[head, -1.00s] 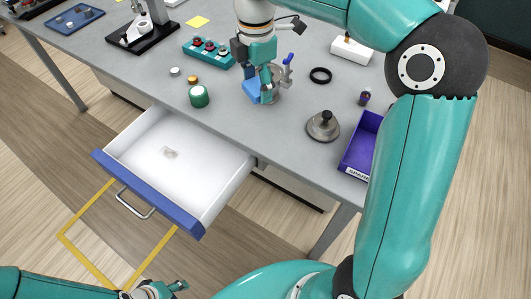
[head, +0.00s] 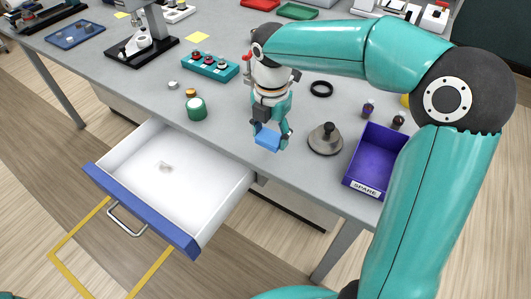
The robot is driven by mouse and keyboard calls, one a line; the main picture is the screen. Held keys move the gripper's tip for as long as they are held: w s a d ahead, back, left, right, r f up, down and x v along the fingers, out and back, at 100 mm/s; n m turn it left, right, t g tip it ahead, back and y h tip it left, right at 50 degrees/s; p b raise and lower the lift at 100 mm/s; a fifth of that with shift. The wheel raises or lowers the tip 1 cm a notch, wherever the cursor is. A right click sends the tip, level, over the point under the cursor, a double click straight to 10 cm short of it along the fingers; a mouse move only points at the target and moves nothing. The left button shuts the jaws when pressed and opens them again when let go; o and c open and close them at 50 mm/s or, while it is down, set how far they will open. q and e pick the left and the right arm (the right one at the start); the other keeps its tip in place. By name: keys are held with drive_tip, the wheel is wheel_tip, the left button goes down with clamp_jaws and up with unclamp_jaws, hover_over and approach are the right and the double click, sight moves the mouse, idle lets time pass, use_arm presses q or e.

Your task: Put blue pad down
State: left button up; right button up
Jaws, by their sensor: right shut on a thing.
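The blue pad (head: 267,140) is a small flat block in the head view. My right gripper (head: 271,131) is shut on it, one finger on each side, pointing down. The pad is over the grey table (head: 225,137) near its front edge, right of the green-sided round container (head: 196,109). I cannot tell whether it touches the table top. My left gripper is out of view.
An open white drawer (head: 197,182) with a small clear item inside juts out below the table. A dark-knobbed metal weight (head: 325,139) and a purple SPARE bin (head: 372,190) stand to the right. A black ring (head: 321,88) lies behind.

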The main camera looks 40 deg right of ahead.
sight(270, 157)
drive_tip(key=shift+f, duration=2.95)
drive_tip(key=shift+f, duration=0.15)
drive_tip(key=o, duration=1.3)
drive_tip(key=shift+o, duration=0.2)
wheel_tip(270, 157, up, 12)
drive_tip(key=shift+r+p, duration=0.2)
drive_tip(key=shift+p, duration=0.1)
